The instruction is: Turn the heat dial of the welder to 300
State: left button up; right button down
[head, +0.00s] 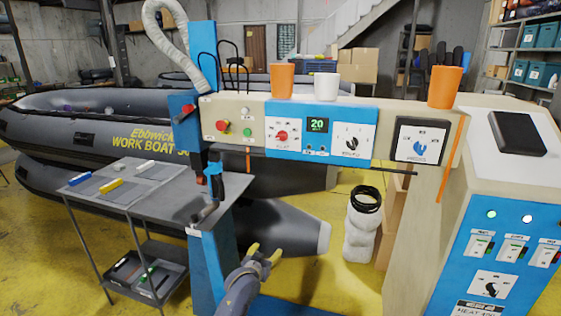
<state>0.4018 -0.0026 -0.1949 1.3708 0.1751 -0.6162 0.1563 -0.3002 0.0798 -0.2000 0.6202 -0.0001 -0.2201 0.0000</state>
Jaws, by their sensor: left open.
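The welder (246,122) is a long beige and blue machine head on a blue column. It carries a red knob (282,135), a green display (318,125) reading 20, a black-pointer dial (351,143) and a blue dial (420,147) in a dark frame. Another black dial (491,289) sits on the blue cabinet at right, above lettering that starts with HEAT. The scale marks are too small to read, so I cannot tell which is the heat dial or its setting. My left gripper (266,250), with yellow fingertips, is open and empty, below the panels and apart from every dial. My right gripper is out of view.
Two orange cups (282,81) and a white cup (326,87) stand on top of the welder head. A grey table (140,198) with small tools is at left. A white container (362,236) stands on the yellow floor. Grey inflatable boats (100,123) lie behind.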

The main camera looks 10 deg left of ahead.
pick_arm(q)
notch_tip(320, 180, up, 33)
jog(key=d+t+h, duration=0.2)
jog(key=d+t, duration=0.1)
jog(key=t, duration=0.1)
jog(key=n, duration=0.1)
send_near(280, 140)
jog(key=s+r, duration=0.2)
jog(key=s, duration=0.4)
jog(key=shift+n+y, duration=0.4)
jog(key=shift+n, duration=0.3)
jog(key=w, duration=0.5)
jog(key=w+d+f, duration=0.1)
jog(key=w, duration=0.5)
jog(key=w+d, duration=0.1)
jog(key=w, duration=0.4)
jog(key=shift+w+d+f, duration=0.2)
jog(key=shift+w+f, duration=0.05)
jog(key=shift+f, duration=0.1)
jog(key=shift+o, duration=0.2)
jog(key=c, duration=1.2)
